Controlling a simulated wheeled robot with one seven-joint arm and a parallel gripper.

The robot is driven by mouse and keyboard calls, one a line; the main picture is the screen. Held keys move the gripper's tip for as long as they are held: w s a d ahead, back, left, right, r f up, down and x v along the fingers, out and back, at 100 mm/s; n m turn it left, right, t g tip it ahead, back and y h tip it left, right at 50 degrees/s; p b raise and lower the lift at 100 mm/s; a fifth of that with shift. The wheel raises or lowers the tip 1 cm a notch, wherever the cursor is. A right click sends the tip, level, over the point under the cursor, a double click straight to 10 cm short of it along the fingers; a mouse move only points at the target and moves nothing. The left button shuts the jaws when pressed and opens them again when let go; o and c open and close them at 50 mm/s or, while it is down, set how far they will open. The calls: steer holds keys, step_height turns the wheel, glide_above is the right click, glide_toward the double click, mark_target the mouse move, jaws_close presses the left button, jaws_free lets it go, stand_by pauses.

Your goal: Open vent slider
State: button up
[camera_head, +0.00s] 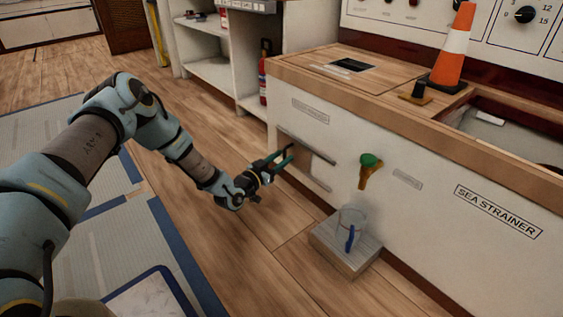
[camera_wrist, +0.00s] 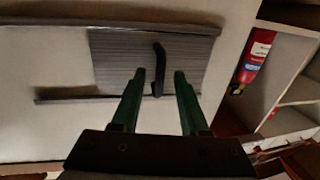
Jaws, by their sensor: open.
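The vent slider is a grey ribbed panel (camera_wrist: 115,60) with a dark upright handle (camera_wrist: 158,72), set between two grey rails on a white cabinet front. My gripper (camera_wrist: 160,74) is open, and its two green fingers appear on either side of the handle in the wrist view, with a gap on each side. I cannot tell whether the tips reach as deep as the handle.
A green-topped valve handle (camera_head: 371,161) projects from the cabinet right of the vent. A clear cup (camera_head: 351,222) with a blue item stands on a grey block (camera_head: 343,253) below. A red extinguisher (camera_head: 263,80) stands behind; it also shows in the wrist view (camera_wrist: 255,58).

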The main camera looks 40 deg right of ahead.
steer(key=shift+d, duration=0.1)
jaws_close()
stand_by(0.3)
stand_by(1.1)
